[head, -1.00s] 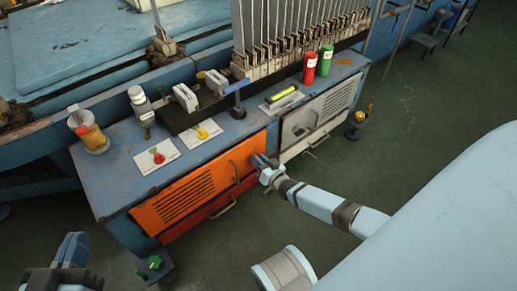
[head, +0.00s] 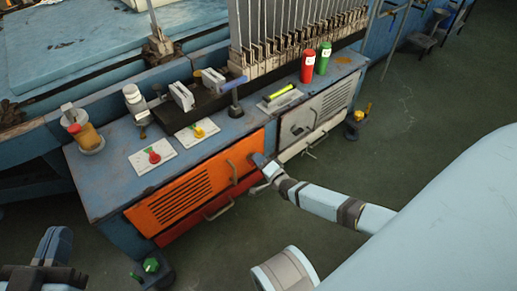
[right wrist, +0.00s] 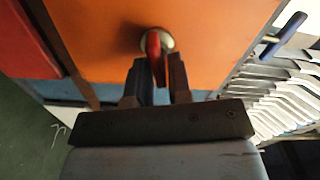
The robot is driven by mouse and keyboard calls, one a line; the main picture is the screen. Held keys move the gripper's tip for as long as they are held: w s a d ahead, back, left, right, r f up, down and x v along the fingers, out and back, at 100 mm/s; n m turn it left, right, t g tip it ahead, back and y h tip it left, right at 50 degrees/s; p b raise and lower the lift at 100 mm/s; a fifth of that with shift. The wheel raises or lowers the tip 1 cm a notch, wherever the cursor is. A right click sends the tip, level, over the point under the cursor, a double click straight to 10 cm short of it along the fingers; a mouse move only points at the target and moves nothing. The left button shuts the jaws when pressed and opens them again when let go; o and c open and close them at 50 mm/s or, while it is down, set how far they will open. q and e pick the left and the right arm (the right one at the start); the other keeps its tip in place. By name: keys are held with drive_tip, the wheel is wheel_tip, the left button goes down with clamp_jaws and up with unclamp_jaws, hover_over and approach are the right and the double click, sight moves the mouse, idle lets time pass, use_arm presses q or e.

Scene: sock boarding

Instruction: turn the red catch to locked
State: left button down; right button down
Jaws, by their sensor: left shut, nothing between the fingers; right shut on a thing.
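The red catch (right wrist: 154,58) stands out from a pale round base on the orange door (right wrist: 100,35), in the right wrist view. My right gripper (right wrist: 157,84) is shut on it, one dark finger on each side. In the head view my right gripper (head: 259,162) is at the upper right of the orange door (head: 170,200) and hides the catch. I cannot tell whether the catch stands at locked. My left gripper (head: 54,244) is shut and empty at the lower left, apart from the cabinet.
The blue cabinet top (head: 95,178) carries a red knob (head: 153,157) and a yellow knob (head: 199,132) on white plates, and a red can (head: 307,66) beside a green can (head: 323,58). A grey door (head: 297,123) is right of the orange one. Floor in front is mostly clear.

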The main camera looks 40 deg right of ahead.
drive_tip(key=shift+f+m, duration=0.2)
drive_tip(key=shift+m, duration=0.5)
drive_tip(key=shift+m+b, duration=0.35)
drive_tip(key=shift+m, duration=0.35)
use_arm(q)
drive_tip(key=shift+w+a+r+m, duration=0.15)
drive_tip(key=shift+r+m, duration=0.15)
drive_tip(key=shift+m, duration=0.1)
drive_tip(key=shift+f, duration=0.1)
use_arm(e)
drive_tip(key=shift+m, duration=0.3)
use_arm(q)
drive_tip(key=shift+t, duration=0.3)
use_arm(e)
drive_tip(key=c, duration=1.2)
unclamp_jaws()
